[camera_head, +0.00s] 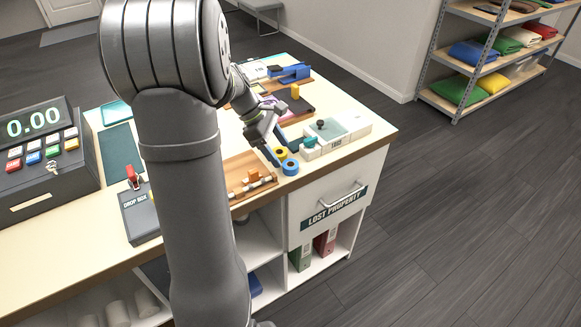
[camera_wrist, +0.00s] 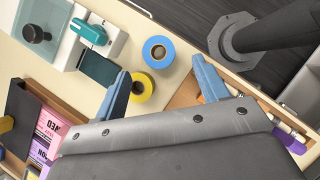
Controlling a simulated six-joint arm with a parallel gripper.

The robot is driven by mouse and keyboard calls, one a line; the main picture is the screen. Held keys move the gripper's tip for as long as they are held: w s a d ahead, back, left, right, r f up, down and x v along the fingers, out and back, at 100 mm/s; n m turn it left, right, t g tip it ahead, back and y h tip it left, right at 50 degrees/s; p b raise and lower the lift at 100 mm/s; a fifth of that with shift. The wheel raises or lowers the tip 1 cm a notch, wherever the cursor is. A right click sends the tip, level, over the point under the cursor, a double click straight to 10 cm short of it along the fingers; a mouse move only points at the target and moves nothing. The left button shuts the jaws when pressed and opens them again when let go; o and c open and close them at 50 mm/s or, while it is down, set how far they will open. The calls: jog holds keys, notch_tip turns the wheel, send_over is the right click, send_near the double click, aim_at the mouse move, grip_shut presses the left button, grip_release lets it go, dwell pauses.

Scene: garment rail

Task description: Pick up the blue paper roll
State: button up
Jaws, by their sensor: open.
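The blue paper roll (camera_head: 290,167) lies flat on the counter near its front edge, in front of the yellow roll (camera_head: 281,153). In the wrist view the blue roll (camera_wrist: 158,51) shows its brown core, and the yellow roll (camera_wrist: 142,88) lies close to it. My gripper (camera_head: 278,151) is over the counter by the rolls. The height of the fingers above the counter is hard to tell.
A white and teal device (camera_wrist: 96,32) and a pale box with a dark knob (camera_wrist: 38,33) stand left of the roll in the wrist view. A wooden tray (camera_head: 243,178) of small items lies to its left in the head view.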

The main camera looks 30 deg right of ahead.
aim_at(290, 164)
jog(key=x, duration=0.5)
jog(key=shift+d+f, duration=0.1)
jog(key=c, duration=1.1)
